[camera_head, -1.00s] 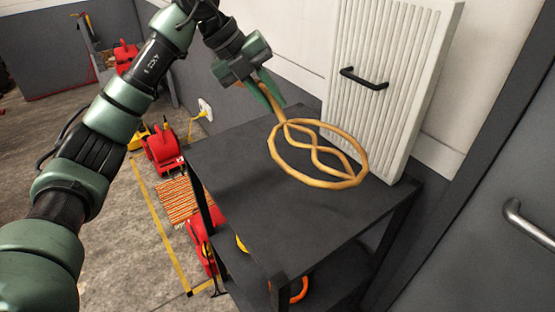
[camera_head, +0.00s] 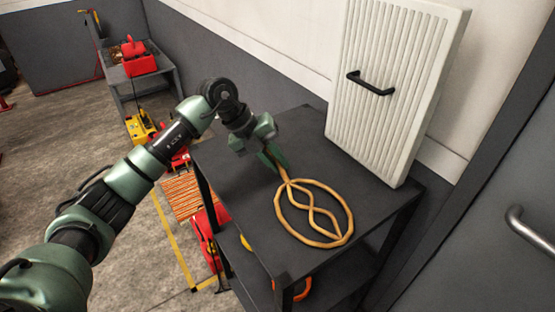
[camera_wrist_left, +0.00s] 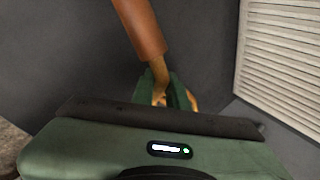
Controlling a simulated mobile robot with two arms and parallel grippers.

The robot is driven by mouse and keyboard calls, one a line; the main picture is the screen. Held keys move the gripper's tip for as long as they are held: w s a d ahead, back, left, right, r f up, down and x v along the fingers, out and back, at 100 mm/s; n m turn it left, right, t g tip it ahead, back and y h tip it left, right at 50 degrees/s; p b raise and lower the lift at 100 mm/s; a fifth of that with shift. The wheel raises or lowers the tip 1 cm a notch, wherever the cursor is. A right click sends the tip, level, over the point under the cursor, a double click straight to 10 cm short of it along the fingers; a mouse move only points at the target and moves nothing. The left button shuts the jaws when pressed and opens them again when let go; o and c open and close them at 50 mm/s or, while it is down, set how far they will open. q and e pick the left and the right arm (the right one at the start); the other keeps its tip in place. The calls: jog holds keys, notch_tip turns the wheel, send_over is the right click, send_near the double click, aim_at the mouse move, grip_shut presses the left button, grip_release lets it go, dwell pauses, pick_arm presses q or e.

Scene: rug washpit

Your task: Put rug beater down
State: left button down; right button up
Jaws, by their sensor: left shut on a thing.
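The rug beater (camera_head: 338,238) is a tan looped cane head with a brown handle. In the head view its head lies over the dark top of the shelf cart (camera_head: 231,188), close to the front right edge. I cannot tell whether it touches the top. My left gripper (camera_head: 278,167) is shut on the beater near the neck, low over the cart top. In the left wrist view the brown handle (camera_wrist_left: 140,28) rises from between the green fingers (camera_wrist_left: 168,95); most of the looped head is hidden. My right gripper is not in view.
A white ribbed panel (camera_head: 393,85) with a black handle stands at the back of the cart against the wall. A grey door (camera_head: 490,240) is at the right. Red machines and an orange ring are beside and below the cart top. The cart's back left is clear.

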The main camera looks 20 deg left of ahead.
pick_arm(q)
jog(key=c, duration=1.5)
grip_release()
jog(key=shift+o, duration=0.5)
jog(key=b+v, duration=0.1)
jog(key=v, duration=1.1)
jog(key=shift+b, duration=0.3)
jog(key=shift+r, duration=0.1)
